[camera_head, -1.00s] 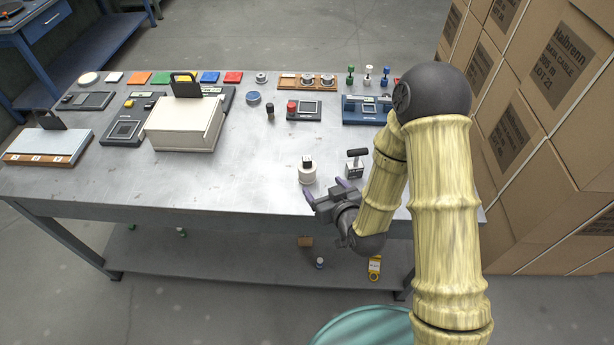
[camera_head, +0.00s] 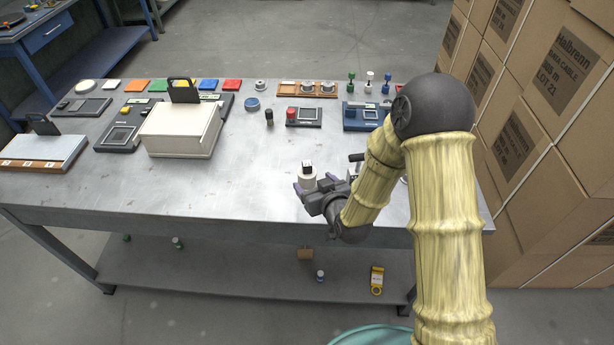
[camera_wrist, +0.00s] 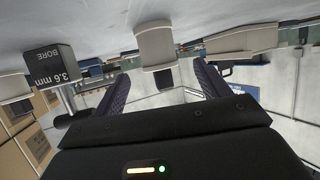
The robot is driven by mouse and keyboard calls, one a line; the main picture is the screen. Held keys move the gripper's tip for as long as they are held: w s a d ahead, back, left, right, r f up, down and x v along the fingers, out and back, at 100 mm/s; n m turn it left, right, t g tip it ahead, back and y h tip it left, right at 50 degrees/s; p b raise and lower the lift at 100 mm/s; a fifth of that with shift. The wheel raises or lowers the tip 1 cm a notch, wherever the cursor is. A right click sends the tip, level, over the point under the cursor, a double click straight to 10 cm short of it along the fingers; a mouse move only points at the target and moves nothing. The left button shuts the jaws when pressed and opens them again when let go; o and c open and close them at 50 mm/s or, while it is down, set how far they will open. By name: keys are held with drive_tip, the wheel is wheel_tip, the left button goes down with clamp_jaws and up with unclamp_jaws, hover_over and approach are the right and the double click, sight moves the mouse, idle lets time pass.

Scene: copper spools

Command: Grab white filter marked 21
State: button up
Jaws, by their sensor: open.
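In the wrist view, which is upside down, a white body (camera_wrist: 155,45) with a dark part sits between and beyond the finger tips. My gripper (camera_head: 314,187) is open, its purple fingers pointing at the white cylinder. The wrist view also shows the open fingers (camera_wrist: 160,75) with nothing clamped. I cannot tell whether the fingers reach around the cylinder.
A block marked BORE 3.6 mm (camera_wrist: 50,66) stands close beside the gripper, mostly hidden by my arm in the head view. A cream box (camera_head: 180,135) stands left on the grey table (camera_head: 230,185). Devices and coloured tiles line the back. Stacked cartons (camera_head: 535,130) stand right.

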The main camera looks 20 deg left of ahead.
sight(310, 177)
drive_tip(key=shift+w+a+f, duration=0.25)
drive_tip(key=shift+w+a, duration=0.15)
drive_tip(key=shift+w, duration=0.05)
drive_tip(key=shift+p+x, duration=0.35)
drive_tip(key=shift+x, duration=2.3)
drive_tip(key=shift+w+r, duration=0.1)
drive_tip(key=shift+r, duration=0.05)
drive_tip(key=c, duration=1.1)
